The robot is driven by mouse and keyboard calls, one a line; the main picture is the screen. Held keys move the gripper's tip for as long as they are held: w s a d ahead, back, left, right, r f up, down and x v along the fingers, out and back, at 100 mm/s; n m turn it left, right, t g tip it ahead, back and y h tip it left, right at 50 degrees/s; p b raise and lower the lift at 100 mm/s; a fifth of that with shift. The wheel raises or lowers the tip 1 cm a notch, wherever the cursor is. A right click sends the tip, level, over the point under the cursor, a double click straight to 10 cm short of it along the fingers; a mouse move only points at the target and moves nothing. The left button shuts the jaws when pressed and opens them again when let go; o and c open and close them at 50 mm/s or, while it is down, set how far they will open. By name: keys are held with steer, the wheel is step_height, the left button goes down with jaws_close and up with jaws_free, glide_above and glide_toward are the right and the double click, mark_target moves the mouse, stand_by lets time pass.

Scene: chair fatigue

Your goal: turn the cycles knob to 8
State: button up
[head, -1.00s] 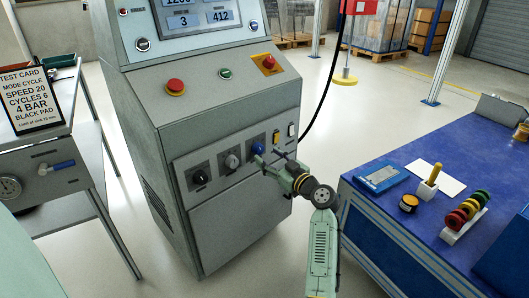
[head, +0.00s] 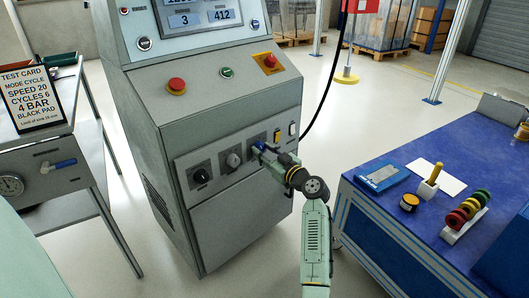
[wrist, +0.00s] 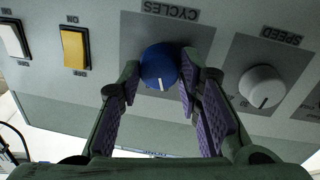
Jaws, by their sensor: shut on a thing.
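The blue cycles knob (wrist: 158,62) sits on a dark plate (wrist: 190,30) lettered CYCLES, upside down in the wrist view. Its white mark points toward the lower edge of that view. No scale numbers are readable around it. My gripper (wrist: 160,78) is shut on the knob, one finger on each side. In the head view my gripper (head: 262,152) is at the right end of the knob row and hides most of the blue knob.
The white speed knob (wrist: 262,86) is close beside my right finger. A yellow switch (wrist: 75,50) and a white switch (wrist: 14,40) are on the other side. A test card (head: 30,98) reads CYCLES 6. A blue bench (head: 400,215) stands right of my arm.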

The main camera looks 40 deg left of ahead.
steer(key=c, duration=0.5)
steer(key=shift+m, duration=0.3)
steer(key=m, duration=0.3)
steer(key=shift+r, duration=0.1)
steer(key=shift+m+g+h+p, duration=0.35)
steer(key=shift+m+p, duration=0.2)
steer(key=shift+m, duration=1.35)
steer(key=o, duration=1.1)
